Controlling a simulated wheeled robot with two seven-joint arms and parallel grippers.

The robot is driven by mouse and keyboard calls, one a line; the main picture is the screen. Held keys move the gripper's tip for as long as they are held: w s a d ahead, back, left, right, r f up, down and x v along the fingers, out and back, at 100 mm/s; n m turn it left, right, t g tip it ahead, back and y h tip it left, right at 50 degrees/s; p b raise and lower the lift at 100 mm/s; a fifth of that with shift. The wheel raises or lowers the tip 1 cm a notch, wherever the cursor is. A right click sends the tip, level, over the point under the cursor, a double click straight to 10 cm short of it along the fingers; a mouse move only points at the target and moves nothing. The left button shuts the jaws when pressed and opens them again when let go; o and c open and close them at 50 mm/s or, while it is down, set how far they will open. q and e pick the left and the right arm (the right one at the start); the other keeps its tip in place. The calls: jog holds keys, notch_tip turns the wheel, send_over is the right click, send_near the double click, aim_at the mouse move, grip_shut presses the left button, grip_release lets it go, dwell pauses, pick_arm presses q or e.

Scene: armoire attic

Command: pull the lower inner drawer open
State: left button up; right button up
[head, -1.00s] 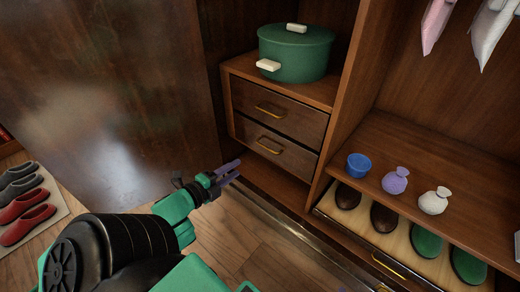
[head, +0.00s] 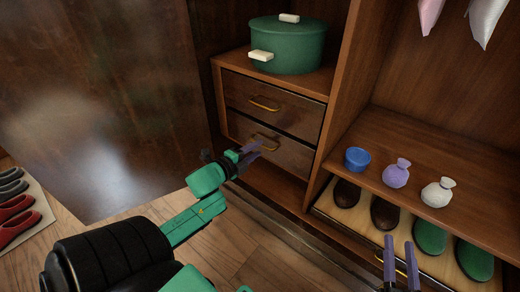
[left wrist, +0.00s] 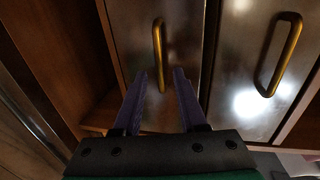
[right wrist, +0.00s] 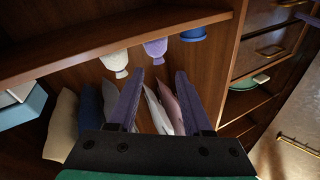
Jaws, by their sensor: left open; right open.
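The lower inner drawer (head: 282,153) is dark wood with a brass bar handle, and it looks shut. Above it is the upper inner drawer (head: 285,114) with its own brass handle (head: 264,104). My left gripper (head: 252,151) is open just in front of the lower drawer and partly covers its handle. In the left wrist view the lower handle (left wrist: 158,50) stands ahead of the open fingers (left wrist: 160,88), with no contact visible. My right gripper (head: 400,242) is open and empty at the lower right, over the shoe drawer; its fingers also show in the right wrist view (right wrist: 158,90).
A green pot (head: 287,48) stands on top of the drawer unit. A blue cup (head: 357,159) and two pouches sit on the right shelf above a shoe drawer (head: 432,262) holding shoes. A large dark panel (head: 100,100) stands at the left.

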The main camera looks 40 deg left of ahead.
pick_arm(q)
jog(key=b+x, duration=0.1)
jog(key=x, duration=0.1)
jog(key=shift+w+f, duration=0.1)
jog(key=shift+w, duration=0.25)
grip_shut()
pick_arm(e)
notch_tip(320, 180, up, 13)
jog(key=w+d+n+t+y, duration=0.1)
jog(key=w+t, duration=0.1)
jog(key=t, duration=0.2)
jog(key=shift+w+d, duration=0.15)
jog(key=shift+d, duration=0.05)
dwell(0.4)
